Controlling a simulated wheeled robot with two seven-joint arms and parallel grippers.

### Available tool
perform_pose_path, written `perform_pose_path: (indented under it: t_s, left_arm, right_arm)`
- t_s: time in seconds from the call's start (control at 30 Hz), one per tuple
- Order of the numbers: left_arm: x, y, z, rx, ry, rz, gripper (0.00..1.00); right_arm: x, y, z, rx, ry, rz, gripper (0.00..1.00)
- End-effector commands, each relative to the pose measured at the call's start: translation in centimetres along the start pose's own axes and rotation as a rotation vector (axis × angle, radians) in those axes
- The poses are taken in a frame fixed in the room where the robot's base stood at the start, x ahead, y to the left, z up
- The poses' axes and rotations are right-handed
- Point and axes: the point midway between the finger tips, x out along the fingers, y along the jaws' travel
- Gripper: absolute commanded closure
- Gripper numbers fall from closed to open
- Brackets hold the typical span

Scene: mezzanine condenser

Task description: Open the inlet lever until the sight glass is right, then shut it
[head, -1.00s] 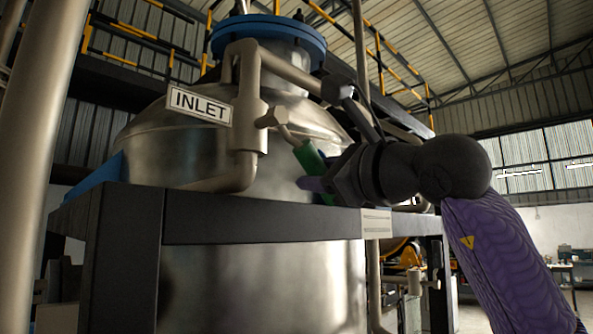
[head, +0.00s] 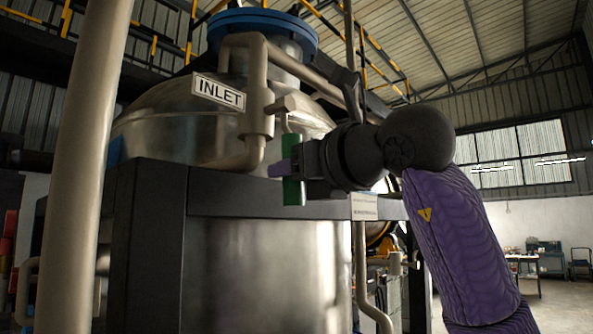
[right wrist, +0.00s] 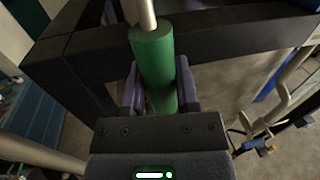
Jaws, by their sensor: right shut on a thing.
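The inlet lever has a green grip (head: 292,170) that hangs nearly straight down from the valve body (head: 290,103) on the inlet pipe. A white INLET sign (head: 218,91) hangs to its left. My right gripper (head: 284,168) is shut on the green grip. In the right wrist view the green grip (right wrist: 153,60) stands between the two purple fingers of my right gripper (right wrist: 160,90), with the pale lever rod above it. The sight glass cannot be made out in either view. My left gripper is not in view.
A large steel vessel (head: 270,265) stands behind a dark frame beam (head: 260,195), close to the lever. A thick beige pipe (head: 85,170) rises at the left. A thin pipe (head: 362,280) runs down beside the vessel. Open floor lies at the right.

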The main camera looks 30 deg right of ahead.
Motion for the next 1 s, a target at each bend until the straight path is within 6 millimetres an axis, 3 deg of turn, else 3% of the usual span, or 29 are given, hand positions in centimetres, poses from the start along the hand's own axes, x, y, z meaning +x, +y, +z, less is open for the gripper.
perform_pose_path:
  t_s: [0.7, 0.73, 0.87, 1.0]
  left_arm:
    - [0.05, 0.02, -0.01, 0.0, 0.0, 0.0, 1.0]
    - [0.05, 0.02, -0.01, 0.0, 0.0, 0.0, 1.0]
    - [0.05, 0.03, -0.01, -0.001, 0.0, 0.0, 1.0]
    - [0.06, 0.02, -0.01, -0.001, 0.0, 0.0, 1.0]
  right_arm:
    - [-0.15, 0.43, 0.19, 0.066, 0.007, 0.001, 1.0]
    - [-0.15, 0.43, 0.2, 0.066, 0.007, 0.001, 0.57]
    - [-0.14, 0.43, 0.16, 0.065, 0.008, 0.001, 0.3]
    - [-0.12, 0.42, 0.12, 0.065, 0.009, 0.001, 0.27]
